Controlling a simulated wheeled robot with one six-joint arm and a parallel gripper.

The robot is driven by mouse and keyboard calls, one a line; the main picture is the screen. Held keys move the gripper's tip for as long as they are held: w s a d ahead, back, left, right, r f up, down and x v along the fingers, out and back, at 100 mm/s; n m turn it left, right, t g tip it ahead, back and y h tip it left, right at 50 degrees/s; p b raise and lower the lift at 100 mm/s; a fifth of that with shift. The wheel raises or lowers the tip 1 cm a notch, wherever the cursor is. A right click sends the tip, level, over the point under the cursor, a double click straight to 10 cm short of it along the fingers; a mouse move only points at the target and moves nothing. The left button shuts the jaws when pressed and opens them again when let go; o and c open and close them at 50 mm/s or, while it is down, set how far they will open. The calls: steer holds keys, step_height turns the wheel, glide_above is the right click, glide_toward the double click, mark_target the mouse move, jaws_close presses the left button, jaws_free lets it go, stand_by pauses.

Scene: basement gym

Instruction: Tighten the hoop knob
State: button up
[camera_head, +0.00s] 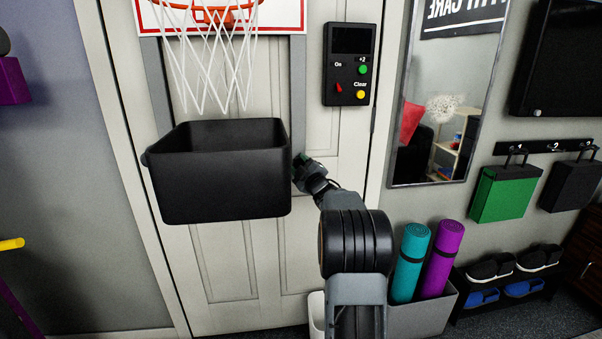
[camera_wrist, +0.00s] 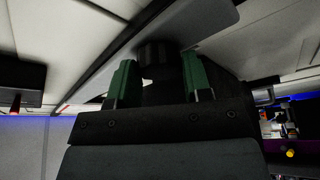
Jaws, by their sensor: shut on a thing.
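The basketball hoop (camera_head: 222,17) hangs on the door at the top of the head view, with a white net and a white, red-edged backboard (camera_head: 290,14). Grey bars run down the door beside it. My gripper (camera_head: 303,160) is at the door by the right side of the black bin, partly hidden behind its edge. In the wrist view, the two green fingers of my gripper (camera_wrist: 157,64) stand on either side of a dark round knob (camera_wrist: 154,51) by a grey bar (camera_wrist: 205,20) and are shut on it. The knob is not distinguishable in the head view.
The black bin (camera_head: 220,178) hangs below the net, close to my gripper. A black control box (camera_head: 349,62) with buttons is above right. A mirror (camera_head: 440,100), green bag (camera_head: 506,193) and grey box (camera_head: 428,315) with rolled mats are to the right.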

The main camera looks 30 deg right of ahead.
steer(key=shift+f+m+h+b, duration=0.1)
steer(key=shift+m+h+b, duration=0.2)
steer(key=shift+m+b, duration=0.5)
steer(key=shift+m, duration=0.5)
steer(key=o, duration=0.9)
steer(key=shift+o, duration=0.2)
steer(key=shift+s, duration=0.1)
steer(key=v, duration=1.3)
steer(key=shift+s+f, duration=0.25)
steer(key=shift+f, duration=0.05)
steer(key=shift+a, duration=0.1)
